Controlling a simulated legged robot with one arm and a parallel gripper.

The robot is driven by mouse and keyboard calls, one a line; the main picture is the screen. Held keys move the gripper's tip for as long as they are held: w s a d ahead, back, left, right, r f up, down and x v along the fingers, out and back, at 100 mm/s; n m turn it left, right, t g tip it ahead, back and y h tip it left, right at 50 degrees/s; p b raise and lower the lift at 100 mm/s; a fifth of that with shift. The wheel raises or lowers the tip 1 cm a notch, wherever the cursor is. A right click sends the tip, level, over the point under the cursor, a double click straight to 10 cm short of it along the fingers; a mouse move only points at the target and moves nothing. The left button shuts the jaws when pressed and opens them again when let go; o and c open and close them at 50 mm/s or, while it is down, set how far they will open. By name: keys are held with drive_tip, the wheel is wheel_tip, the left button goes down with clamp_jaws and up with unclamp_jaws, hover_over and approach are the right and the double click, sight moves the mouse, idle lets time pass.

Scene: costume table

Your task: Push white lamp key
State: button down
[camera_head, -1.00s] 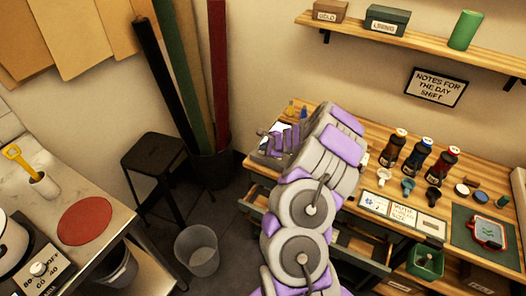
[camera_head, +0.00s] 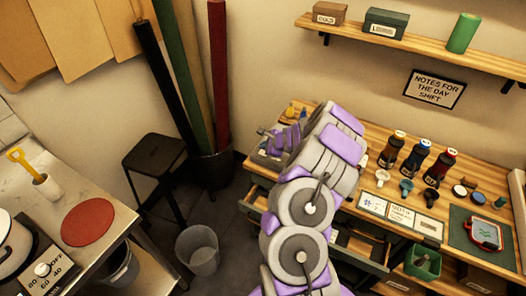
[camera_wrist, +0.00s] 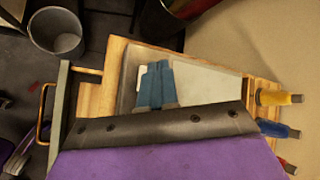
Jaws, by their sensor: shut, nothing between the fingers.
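In the wrist view my gripper (camera_wrist: 155,83) shows as two blue fingers held together, with nothing between them. They are over a grey, plate-like surface (camera_wrist: 205,85) at the end of the wooden table. A small white piece (camera_wrist: 114,77) shows just left of the fingers; it may be the white lamp key, but I cannot tell for sure. I cannot tell whether the fingers touch it. In the head view my gripper (camera_head: 264,132) is at the left end of the table, and my arm hides much of that area.
Yellow (camera_wrist: 279,97), blue (camera_wrist: 278,129) and red-ended tools stand along the table's right edge in the wrist view. Several dark bottles (camera_head: 414,160) and small cups stand further right on the table (camera_head: 350,208). A drawer (camera_head: 258,212) juts out in front. A bin (camera_head: 197,250) stands on the floor.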

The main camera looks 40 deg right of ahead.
wheel_tip(320, 180, up, 6)
drive_tip(key=p, duration=0.5)
idle(0.5)
